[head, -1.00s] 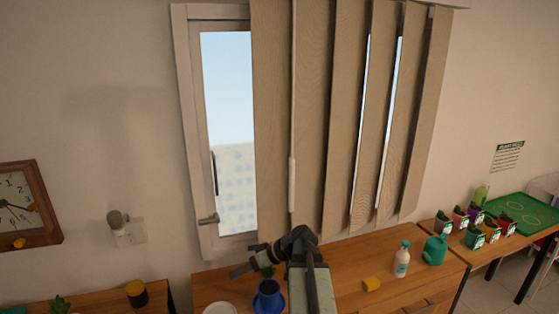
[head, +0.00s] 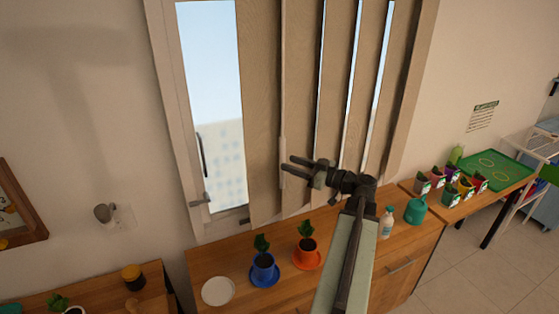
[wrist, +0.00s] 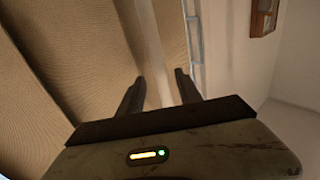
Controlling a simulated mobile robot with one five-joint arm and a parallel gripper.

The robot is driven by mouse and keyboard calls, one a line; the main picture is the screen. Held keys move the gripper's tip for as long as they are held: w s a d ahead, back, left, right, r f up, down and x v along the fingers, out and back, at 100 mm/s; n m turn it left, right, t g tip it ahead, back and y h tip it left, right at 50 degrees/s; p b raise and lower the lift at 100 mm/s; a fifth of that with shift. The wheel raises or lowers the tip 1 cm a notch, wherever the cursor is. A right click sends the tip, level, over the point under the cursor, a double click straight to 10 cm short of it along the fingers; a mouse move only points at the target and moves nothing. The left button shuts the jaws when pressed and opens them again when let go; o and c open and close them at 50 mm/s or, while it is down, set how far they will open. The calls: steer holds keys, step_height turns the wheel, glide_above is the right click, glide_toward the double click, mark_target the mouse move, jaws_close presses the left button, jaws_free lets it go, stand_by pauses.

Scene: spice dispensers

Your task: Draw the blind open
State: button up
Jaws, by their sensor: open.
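The blind (head: 262,110) is a row of tan vertical slats over the right part of the window (head: 212,80). Narrow strips of light show between several slats, and the window's left part is uncovered. A pale wand (head: 283,155) hangs down in front of the slats. My gripper (head: 288,165) is open at the wand's lower, thicker part. In the wrist view, the wand (wrist: 152,45) runs between the two fingers of my gripper (wrist: 160,84). I cannot tell whether the fingers touch it. The slats (wrist: 85,50) fill the left of that view.
A wooden cabinet (head: 225,262) stands under the window. On it are a white plate (head: 218,291), a blue pot (head: 263,268), an orange pot (head: 307,251), a bottle (head: 386,222) and a teal watering can (head: 416,210). A window handle (head: 201,200) juts out at left.

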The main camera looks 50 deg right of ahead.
mark_target(283, 161)
steer(key=w, duration=0.2)
steer(key=w+a, duration=0.1)
steer(key=w, duration=0.1)
steer(key=shift+w, duration=0.1)
jaws_close()
stand_by(1.3)
